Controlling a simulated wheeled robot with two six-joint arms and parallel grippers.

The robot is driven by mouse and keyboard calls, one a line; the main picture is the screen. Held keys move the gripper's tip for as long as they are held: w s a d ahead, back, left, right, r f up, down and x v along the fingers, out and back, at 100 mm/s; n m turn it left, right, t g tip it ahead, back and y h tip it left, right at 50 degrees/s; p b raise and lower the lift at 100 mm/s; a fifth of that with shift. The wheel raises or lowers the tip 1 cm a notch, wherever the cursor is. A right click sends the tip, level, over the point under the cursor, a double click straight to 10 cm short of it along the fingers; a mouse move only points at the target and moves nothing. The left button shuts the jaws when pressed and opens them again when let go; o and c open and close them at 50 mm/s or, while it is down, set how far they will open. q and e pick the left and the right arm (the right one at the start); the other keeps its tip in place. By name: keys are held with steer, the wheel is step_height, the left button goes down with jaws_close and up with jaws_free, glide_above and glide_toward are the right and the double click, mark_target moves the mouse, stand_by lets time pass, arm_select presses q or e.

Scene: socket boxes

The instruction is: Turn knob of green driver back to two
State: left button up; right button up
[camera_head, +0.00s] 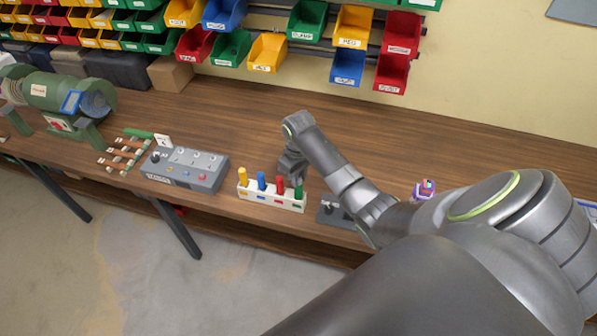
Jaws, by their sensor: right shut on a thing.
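The green driver (298,193) stands at the right end of a white rack (271,199) on the wooden bench. Yellow (243,178), blue (262,182) and red (279,186) ones stand to its left in the same rack. My right gripper (291,175) reaches down at the right end of the rack, just behind the red and green tops. It is shut on the green driver, though the fingertips are partly hidden. The knob's marks are too small to read. My left gripper is not in view.
A grey box with knobs and lights (185,170) stands left of the rack. A dark box (333,212) is partly under my right arm. A small purple holder (424,190) stands farther right. Bins (267,52) hang behind. The bench behind the rack is clear.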

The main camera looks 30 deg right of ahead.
steer(key=shift+n, duration=1.2)
steer(key=shift+o, duration=1.3)
steer(key=shift+n, duration=0.3)
steer(key=o, duration=1)
steer(key=shift+r, duration=0.1)
steer(key=shift+r, duration=3.45)
steer(key=shift+s+f, duration=0.1)
